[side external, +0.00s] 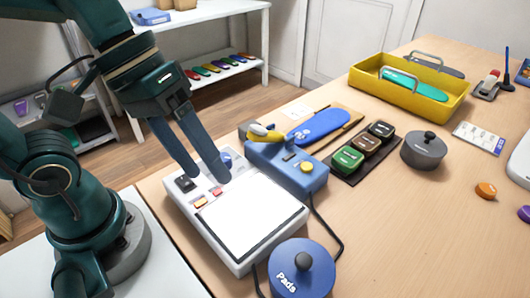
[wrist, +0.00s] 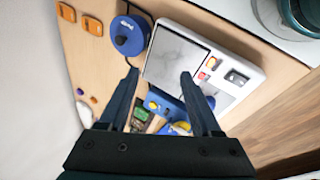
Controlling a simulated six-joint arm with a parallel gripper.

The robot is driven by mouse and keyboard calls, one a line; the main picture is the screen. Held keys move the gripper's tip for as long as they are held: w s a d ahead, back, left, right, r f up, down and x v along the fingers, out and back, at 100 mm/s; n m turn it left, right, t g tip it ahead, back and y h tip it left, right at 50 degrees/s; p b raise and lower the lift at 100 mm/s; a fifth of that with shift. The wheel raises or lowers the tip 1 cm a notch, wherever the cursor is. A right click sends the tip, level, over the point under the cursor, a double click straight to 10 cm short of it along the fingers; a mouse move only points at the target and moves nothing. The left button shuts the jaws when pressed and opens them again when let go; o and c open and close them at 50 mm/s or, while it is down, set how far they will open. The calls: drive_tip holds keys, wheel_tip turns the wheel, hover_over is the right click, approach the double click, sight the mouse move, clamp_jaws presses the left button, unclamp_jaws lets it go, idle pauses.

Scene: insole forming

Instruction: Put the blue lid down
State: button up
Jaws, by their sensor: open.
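The blue lid (side external: 302,268) is round, with a dark knob and the word "Pads" on it. It sits level at the table's front, beside the white machine. I cannot tell whether a container is under it. In the wrist view the lid (wrist: 128,36) is at the top, left of the machine. My gripper (side external: 210,178) is open and empty, pointing down over the control-panel end of the white machine, well apart from the lid. Its two fingers (wrist: 158,76) stand apart in the wrist view with nothing between them.
The white machine (side external: 290,225) has a flat pale plate. Behind it are a blue box (side external: 312,178) with a yellow handle, a blue insole (side external: 320,124), small labelled pots (side external: 348,159), a grey lidded pot (side external: 424,150) and a yellow tray (side external: 450,108). A dark cable runs near the lid.

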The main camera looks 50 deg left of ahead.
drive_tip(key=w+d+f+n+g+h, duration=0.1)
drive_tip(key=w+d+n+g+h, duration=0.35)
drive_tip(key=d+n+h, duration=0.2)
drive_tip(key=n+g+h, duration=0.2)
drive_tip(key=n+h, duration=0.1)
drive_tip(key=n, duration=0.3)
approach(302, 257)
drive_tip(key=shift+m, duration=0.25)
drive_tip(key=x, duration=0.5)
drive_tip(key=shift+d+r, duration=0.1)
drive_tip(key=shift+d, duration=0.1)
drive_tip(key=shift+s+d, duration=0.1)
drive_tip(key=shift+d, duration=0.1)
drive_tip(key=shift+t+y, duration=0.25)
drive_tip(key=shift+x, duration=2.35)
clamp_jaws()
